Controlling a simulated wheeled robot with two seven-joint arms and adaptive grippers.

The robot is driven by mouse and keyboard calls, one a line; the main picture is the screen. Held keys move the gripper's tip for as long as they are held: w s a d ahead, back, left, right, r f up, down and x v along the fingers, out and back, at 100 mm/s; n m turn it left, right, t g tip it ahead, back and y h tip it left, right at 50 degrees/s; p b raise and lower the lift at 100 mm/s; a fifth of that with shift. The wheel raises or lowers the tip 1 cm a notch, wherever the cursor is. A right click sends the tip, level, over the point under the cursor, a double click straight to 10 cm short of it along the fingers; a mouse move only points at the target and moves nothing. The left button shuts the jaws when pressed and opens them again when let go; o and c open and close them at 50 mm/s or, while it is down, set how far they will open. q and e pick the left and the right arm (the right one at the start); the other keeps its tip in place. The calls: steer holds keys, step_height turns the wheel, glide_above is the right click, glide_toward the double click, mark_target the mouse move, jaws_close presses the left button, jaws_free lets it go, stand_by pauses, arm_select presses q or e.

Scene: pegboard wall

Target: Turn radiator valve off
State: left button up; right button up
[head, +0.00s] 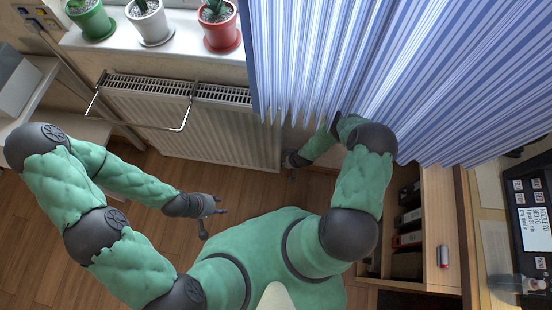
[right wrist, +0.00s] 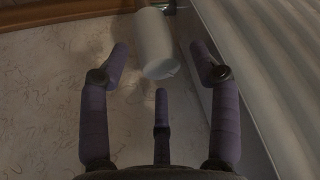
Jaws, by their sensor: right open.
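A white, rounded valve knob (right wrist: 157,45) shows in the right wrist view, beside the radiator (right wrist: 258,70). My right gripper (right wrist: 160,75) is open, with its fingers spread on both sides of the knob's near end; I cannot tell whether any finger touches it. In the head view the radiator (head: 190,125) stands under the windowsill, and my right gripper (head: 292,160) is low by its right end, small and dark. The knob cannot be made out there. My left gripper (head: 211,211) is open and empty above the wooden floor.
A metal rail (head: 140,124) juts from the radiator. Several potted plants stand on the windowsill (head: 120,45). A wooden cabinet (head: 437,225) with binders is at the right. Floor is clear at the left.

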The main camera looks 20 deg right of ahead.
steer(key=p+v, duration=0.4)
steer(key=v, duration=0.6)
steer(key=s+a+r+m+g+y+p, duration=0.1)
steer(key=a+r+p, duration=0.1)
steer(key=a+r, duration=0.3)
steer(key=s+a+r+g+y+p, duration=0.1)
steer(key=s+a+r+p, duration=0.1)
steer(key=a+r, duration=0.4)
step_height(320, 180, up, 6)
steer(key=shift+f+m+p, duration=0.2)
steer(key=shift+m+p, duration=0.2)
steer(key=shift+p, duration=0.45)
steer(key=shift+s+y, duration=0.15)
steer(key=shift+y, duration=0.15)
